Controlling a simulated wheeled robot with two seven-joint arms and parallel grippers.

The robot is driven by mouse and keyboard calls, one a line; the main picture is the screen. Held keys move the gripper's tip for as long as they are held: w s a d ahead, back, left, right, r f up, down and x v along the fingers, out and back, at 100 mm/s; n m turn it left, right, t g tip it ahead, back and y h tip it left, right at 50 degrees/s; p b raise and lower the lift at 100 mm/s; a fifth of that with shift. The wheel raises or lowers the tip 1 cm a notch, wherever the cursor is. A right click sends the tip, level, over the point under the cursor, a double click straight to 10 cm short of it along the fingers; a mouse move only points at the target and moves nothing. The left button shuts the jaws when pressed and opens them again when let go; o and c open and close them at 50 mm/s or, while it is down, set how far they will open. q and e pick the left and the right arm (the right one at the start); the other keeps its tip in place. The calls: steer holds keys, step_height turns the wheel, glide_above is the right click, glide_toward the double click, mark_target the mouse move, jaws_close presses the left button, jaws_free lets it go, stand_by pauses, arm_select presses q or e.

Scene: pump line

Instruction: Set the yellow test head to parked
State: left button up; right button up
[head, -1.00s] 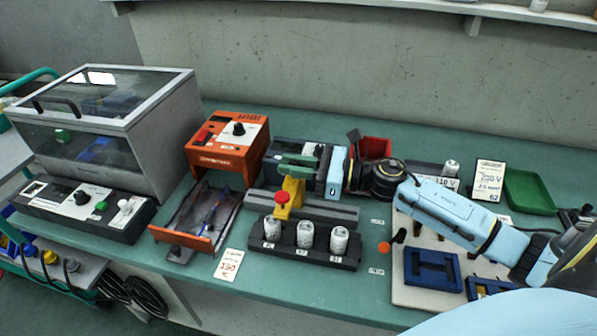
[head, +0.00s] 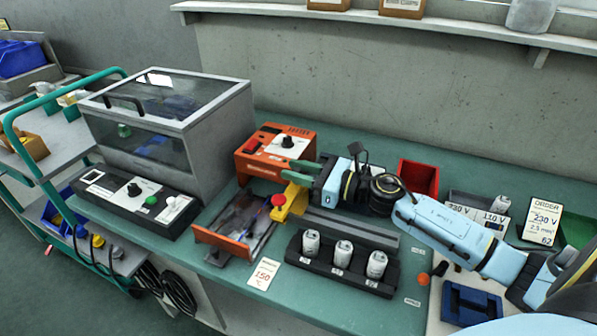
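The yellow test head (head: 294,201) with a red knob (head: 278,201) is at the left end of a grey rail (head: 350,229), over the right edge of an open tray (head: 224,243). My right gripper (head: 298,173) reaches in from the right, its green fingers pointing left, right above and behind the yellow head. The fingers overlap the head's top in the picture. I cannot tell whether they are closed on it or only against it. My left gripper is not in view.
An orange tester box (head: 275,152) stands close behind the gripper. A black rack (head: 338,267) with three white cans is in front of the rail. A grey glass-lidded cabinet (head: 165,125) stands at left, a red bin (head: 418,177) at right.

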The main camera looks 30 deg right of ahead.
steer(key=shift+o, duration=1.3)
steer(key=shift+w+d+f, duration=0.15)
steer(key=shift+s+f, duration=0.1)
steer(key=shift+s, duration=0.25)
steer(key=b+v, duration=0.1)
steer(key=v, duration=1.2)
steer(key=shift+d, duration=0.45)
steer(key=shift+f, duration=0.15)
